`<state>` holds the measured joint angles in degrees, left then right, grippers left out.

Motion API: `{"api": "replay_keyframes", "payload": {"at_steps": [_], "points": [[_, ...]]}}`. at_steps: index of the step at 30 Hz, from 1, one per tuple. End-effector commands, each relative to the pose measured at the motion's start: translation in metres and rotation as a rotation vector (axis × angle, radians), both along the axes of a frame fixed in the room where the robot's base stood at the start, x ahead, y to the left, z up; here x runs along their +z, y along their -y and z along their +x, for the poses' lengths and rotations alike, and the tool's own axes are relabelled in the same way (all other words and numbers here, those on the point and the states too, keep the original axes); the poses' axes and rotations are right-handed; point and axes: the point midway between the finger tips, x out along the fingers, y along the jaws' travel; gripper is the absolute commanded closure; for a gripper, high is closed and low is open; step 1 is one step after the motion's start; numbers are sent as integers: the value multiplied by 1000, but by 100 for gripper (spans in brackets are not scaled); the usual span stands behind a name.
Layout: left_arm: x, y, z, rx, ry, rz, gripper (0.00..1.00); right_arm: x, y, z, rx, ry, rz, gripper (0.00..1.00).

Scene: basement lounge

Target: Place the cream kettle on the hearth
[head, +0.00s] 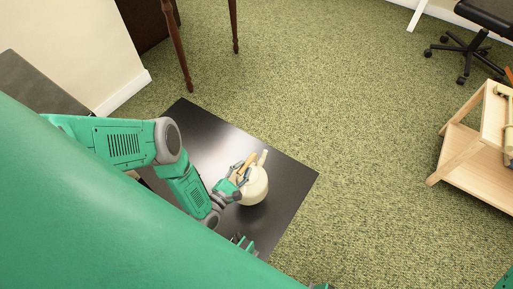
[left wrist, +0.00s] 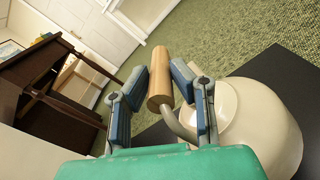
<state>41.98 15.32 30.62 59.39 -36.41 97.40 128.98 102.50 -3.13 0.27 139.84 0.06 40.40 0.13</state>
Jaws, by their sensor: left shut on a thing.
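The cream kettle (head: 254,188) is upright over the dark hearth slab (head: 207,137), toward its right side. From these views I cannot tell whether its base touches the slab. My left gripper (head: 239,178) is shut on the kettle's handle. In the left wrist view, the kettle's round body (left wrist: 262,125) is at the right, and its wooden grip (left wrist: 160,78) stands between the two fingers of the gripper (left wrist: 164,85). The hearth (left wrist: 290,75) shows dark behind the kettle. My right gripper is not recognisable in either view.
Green carpet (head: 330,100) surrounds the slab and is clear to the right. Wooden table legs (head: 178,45) stand beyond the slab. A light wooden shelf unit (head: 465,150) is at the right, with a black wheeled chair (head: 468,42) behind it. A pale wall (head: 75,40) is at the left.

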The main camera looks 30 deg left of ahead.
Motion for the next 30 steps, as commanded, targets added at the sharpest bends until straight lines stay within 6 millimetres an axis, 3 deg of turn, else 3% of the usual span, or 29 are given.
{"api": "replay_keyframes", "payload": {"at_steps": [12,19,25,30], "points": [[-62,2,-5,-15,10,2,100,-36,0,0,0,0,0,60],[-77,2,-5,-15,8,1,100,-46,0,0,0,0,0,60],[-105,2,-5,-14,9,2,100,-65,0,0,0,0,0,60],[-112,2,-4,-14,9,1,100,-70,0,0,0,0,0,60]]}}
